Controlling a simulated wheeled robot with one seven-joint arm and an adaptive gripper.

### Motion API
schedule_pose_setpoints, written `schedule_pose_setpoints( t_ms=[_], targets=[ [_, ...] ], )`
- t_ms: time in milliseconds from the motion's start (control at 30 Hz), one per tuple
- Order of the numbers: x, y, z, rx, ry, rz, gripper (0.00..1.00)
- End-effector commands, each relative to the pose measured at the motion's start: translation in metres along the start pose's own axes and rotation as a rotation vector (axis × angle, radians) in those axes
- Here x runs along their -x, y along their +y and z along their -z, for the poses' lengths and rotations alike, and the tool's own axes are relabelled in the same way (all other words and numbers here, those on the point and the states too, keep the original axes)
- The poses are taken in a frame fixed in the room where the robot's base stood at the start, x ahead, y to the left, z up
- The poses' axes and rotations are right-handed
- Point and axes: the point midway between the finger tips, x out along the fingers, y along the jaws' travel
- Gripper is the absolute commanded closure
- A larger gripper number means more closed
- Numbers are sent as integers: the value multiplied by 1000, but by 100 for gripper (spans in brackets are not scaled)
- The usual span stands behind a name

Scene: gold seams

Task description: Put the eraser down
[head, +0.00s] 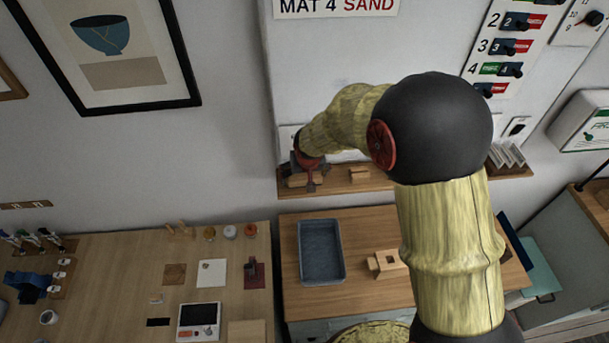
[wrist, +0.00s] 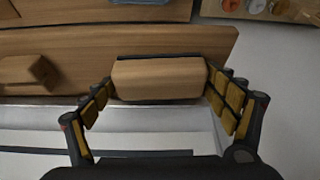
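The eraser (wrist: 158,79), a wooden block with a dark strip along one long edge, lies between the fingers of my gripper (wrist: 160,82) in the wrist view. The fingers meet its two ends, so the gripper looks shut on it. In the head view my gripper (head: 305,178) is at the left end of the wooden wall ledge (head: 333,184), below the whiteboard (head: 310,75); the eraser (head: 297,181) shows partly there. The ledge (wrist: 75,50) is behind the eraser in the wrist view. Whether the eraser touches the ledge I cannot tell.
Another wooden block (head: 358,174) sits on the ledge to the right. Below stand a table with a blue-grey tray (head: 321,280) and a wooden piece (head: 386,263), and a left table (head: 130,270) with small items. The ledge between eraser and block looks clear.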

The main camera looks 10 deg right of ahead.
Motion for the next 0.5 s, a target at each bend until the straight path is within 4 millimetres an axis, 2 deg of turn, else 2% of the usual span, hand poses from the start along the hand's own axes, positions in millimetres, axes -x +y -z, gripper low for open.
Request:
schedule_pose_setpoints(
  t_ms=[200, 500],
  targets=[
    [0, 0, 0, 0, 1, 0, 0],
    [1, 0, 0, 0, 0, 0, 0]
  ],
)
